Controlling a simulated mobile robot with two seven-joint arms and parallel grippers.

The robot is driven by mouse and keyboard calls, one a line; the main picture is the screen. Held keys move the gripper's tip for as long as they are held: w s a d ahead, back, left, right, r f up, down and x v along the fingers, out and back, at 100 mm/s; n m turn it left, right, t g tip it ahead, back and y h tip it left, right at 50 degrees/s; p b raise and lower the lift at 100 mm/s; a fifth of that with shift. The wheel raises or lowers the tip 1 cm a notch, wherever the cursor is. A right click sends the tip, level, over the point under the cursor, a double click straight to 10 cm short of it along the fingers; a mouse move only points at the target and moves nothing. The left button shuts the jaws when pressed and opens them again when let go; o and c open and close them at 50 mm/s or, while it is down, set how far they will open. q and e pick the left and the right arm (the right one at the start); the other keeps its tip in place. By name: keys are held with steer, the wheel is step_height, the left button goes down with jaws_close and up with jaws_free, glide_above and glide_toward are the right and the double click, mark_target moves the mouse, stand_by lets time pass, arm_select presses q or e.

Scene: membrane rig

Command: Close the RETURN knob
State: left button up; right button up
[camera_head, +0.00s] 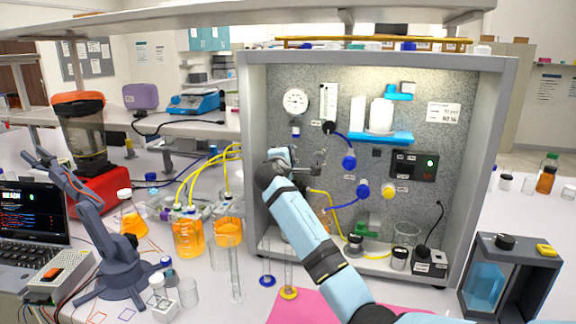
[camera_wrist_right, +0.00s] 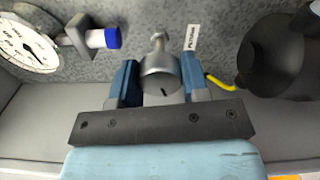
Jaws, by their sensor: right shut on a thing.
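The RETURN knob (camera_wrist_right: 159,76) is a round grey metal knob on the speckled panel, with a stem above it and a small dark mark on its face. A white label (camera_wrist_right: 192,38) beside it appears to read RETURN. My right gripper (camera_wrist_right: 161,84) has its two blue fingers on either side of the knob and is shut on it. In the head view my right gripper (camera_head: 314,164) reaches the panel below the gauge, and the arm hides much of the knob area. My left gripper is not in view.
A gauge (camera_wrist_right: 28,45) and a blue-tipped fitting (camera_wrist_right: 112,38) are left of the knob. A large dark cylinder (camera_wrist_right: 279,58) is close on the right, beside a yellow tube (camera_wrist_right: 219,82). Beakers with orange liquid (camera_head: 188,235) stand left of the rig.

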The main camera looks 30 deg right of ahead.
steer(key=m+b, duration=0.2)
steer(key=shift+f+m, duration=0.25)
steer(key=shift+m, duration=0.15)
steer(key=m+b, duration=0.2)
steer(key=shift+m+b, duration=0.3)
steer(key=shift+m, duration=0.1)
steer(key=m+b, duration=0.4)
steer(key=m, duration=0.1)
steer(key=shift+m+b, duration=0.85)
steer(key=shift+m, duration=0.25)
steer(key=m+b, duration=0.3)
steer(key=m, duration=0.1)
steer(key=m+b, duration=0.2)
steer(key=m, duration=0.1)
steer(key=shift+r+m, duration=0.15)
steer(key=shift+m, duration=0.75)
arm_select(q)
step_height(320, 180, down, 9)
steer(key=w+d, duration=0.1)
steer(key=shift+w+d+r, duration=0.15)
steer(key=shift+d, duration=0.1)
arm_select(e)
steer(key=shift+r, duration=0.1)
